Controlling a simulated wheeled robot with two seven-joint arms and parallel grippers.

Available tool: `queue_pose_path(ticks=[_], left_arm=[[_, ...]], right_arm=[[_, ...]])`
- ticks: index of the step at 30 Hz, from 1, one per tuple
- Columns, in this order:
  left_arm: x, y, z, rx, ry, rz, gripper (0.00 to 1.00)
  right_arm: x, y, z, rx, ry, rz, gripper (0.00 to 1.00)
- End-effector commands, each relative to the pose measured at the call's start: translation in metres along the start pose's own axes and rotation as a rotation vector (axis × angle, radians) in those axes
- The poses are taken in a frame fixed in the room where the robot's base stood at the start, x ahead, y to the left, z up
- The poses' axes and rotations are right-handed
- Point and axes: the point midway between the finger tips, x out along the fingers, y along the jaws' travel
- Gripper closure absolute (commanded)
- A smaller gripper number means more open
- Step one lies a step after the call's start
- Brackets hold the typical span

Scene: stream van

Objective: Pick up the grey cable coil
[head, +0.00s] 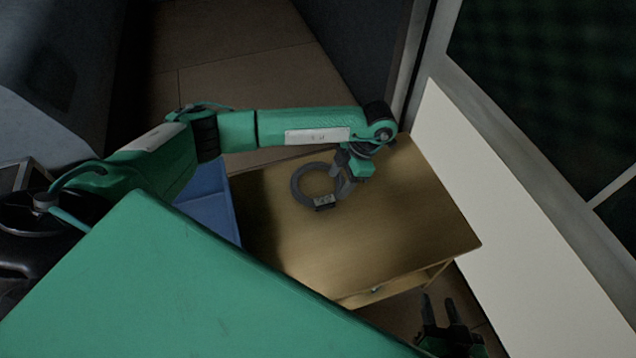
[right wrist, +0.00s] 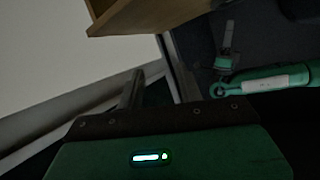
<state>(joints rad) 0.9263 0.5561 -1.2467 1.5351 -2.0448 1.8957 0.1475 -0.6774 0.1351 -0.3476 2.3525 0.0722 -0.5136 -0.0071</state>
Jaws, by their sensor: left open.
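The grey cable coil (head: 297,186) lies flat on the wooden table, left of my left gripper, with a small dark block with light markings (head: 324,202) at its near side. My left gripper (head: 343,184) points down at the coil's right side and is open. Its fingers overlap the coil's right edge in the head view, so I cannot tell whether they touch it. My right gripper (head: 441,309) is open and empty, low beyond the table's near right corner. Its fingers also show in the right wrist view (right wrist: 158,88); the coil does not.
The wooden table (head: 400,230) is otherwise bare, with a drawer front below its near edge. Its edge shows in the right wrist view (right wrist: 150,17). A blue bin (head: 208,200) stands left of the table. A white wall panel (head: 510,200) and window frame rise at the right.

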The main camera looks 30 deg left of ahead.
Motion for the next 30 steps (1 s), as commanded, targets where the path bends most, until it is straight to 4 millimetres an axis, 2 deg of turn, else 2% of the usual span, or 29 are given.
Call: queue_pose_path(ticks=[1,3,10,13,16,18,22,28,29,30], left_arm=[[0.011,0.0,0.0,-0.001,0.001,-0.002,0.44],[0.021,0.0,0.0,-0.002,0.001,-0.002,0.44],[0.038,0.001,0.0,-0.002,0.0,-0.002,0.44],[0.052,0.003,-0.001,-0.001,0.002,-0.002,0.44],[0.068,0.005,-0.002,-0.002,0.002,-0.003,0.44],[0.076,0.005,-0.002,-0.002,0.0,-0.002,0.44],[0.084,0.005,-0.002,-0.001,0.0,-0.001,0.44],[0.084,0.005,-0.002,-0.001,-0.001,-0.001,0.44],[0.084,0.005,-0.002,-0.001,-0.001,0.0,0.46],[0.084,0.005,-0.002,-0.001,-0.001,-0.001,0.53]], right_arm=[[0.001,-0.002,0.001,0.002,0.014,-0.005,0.64],[0.002,-0.004,0.0,0.005,0.033,-0.01,0.64],[0.002,-0.008,-0.001,0.01,0.069,-0.02,0.64],[0.004,-0.011,-0.001,0.015,0.102,-0.029,0.64],[0.004,-0.013,-0.007,0.017,0.157,-0.035,0.64],[0.005,-0.011,-0.018,0.011,0.202,-0.03,0.64],[0.005,-0.009,-0.028,0.006,0.242,-0.027,0.64],[0.005,-0.009,-0.029,0.005,0.246,-0.026,0.64],[0.005,-0.009,-0.029,0.005,0.246,-0.026,0.64],[0.005,-0.009,-0.029,0.005,0.246,-0.026,0.64]])
